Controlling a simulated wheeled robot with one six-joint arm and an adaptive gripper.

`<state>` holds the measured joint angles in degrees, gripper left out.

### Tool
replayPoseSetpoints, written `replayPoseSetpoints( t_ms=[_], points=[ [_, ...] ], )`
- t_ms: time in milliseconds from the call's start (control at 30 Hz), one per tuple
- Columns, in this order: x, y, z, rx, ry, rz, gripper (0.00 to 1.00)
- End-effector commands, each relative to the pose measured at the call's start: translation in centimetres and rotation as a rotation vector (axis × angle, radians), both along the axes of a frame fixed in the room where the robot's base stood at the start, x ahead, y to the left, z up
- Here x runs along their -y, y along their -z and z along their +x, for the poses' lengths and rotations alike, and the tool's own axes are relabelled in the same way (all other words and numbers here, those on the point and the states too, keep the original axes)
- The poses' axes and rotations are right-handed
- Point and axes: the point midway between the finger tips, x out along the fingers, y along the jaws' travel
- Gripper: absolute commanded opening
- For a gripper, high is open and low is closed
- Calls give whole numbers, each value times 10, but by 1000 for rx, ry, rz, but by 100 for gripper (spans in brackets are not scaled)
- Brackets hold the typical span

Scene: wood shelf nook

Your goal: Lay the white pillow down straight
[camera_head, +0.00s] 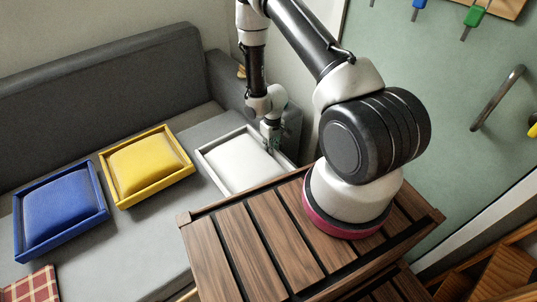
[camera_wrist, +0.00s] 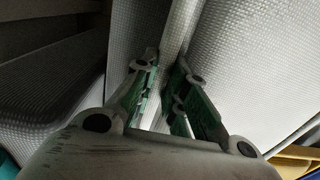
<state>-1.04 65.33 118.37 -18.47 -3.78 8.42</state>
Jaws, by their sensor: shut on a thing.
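The white pillow (camera_head: 235,166), with a raised rim around a soft middle, lies on the grey sofa at the end by the right armrest. It is turned at an angle, and my wooden-slatted base hides its near part. My gripper (camera_head: 272,143) points down at its right side, shut on the rim. In the wrist view the fingers (camera_wrist: 172,95) close on both sides of the pillow's pale rim (camera_wrist: 180,30), with its textured white surface beside it.
A yellow pillow (camera_head: 147,165) and a blue pillow (camera_head: 61,208) lie left of the white one on the sofa seat (camera_head: 118,229). The backrest (camera_head: 100,85) rises behind. A red checked cloth (camera_head: 34,287) lies at lower left. The right armrest (camera_head: 290,125) is close to my gripper.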

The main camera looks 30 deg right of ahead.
Motion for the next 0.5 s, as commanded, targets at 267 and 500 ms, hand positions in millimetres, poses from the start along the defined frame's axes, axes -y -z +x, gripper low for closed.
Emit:
replayPoseSetpoints(
  t_ms=[267,500],
  points=[
    [0,33,-1,-2,0,0,0],
    [0,33,-1,-2,0,0,0]
  ],
)
